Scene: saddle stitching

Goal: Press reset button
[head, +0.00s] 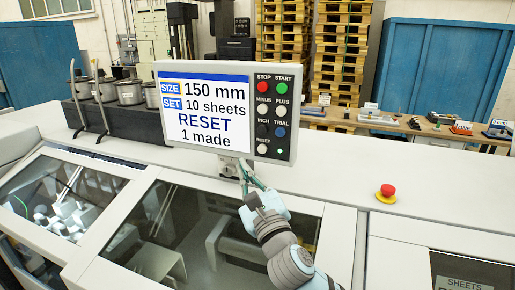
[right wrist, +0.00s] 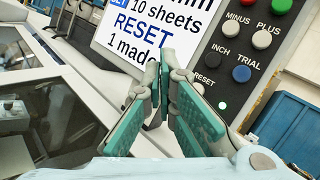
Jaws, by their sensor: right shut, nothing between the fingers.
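The control panel (head: 205,107) stands on a post above the machine, its screen reading 150 mm, 10 sheets, RESET, 1 made. The white reset button (head: 262,149) is at the lower left of its button columns. In the right wrist view the reset button (right wrist: 198,88) is right of the fingertips, partly near the right finger. My right gripper (head: 246,172) is shut and empty, just below the panel's lower edge. In its wrist view the shut fingers (right wrist: 160,66) overlap the screen's lower right part. Whether they touch the panel cannot be told. My left gripper is not in view.
Other buttons sit close to reset, including the dark inch button (head: 262,131) and blue trial button (head: 280,132). A small green light (head: 280,154) glows beside it. A red emergency knob (head: 388,190) stands on the white machine top to the right. The space around it is clear.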

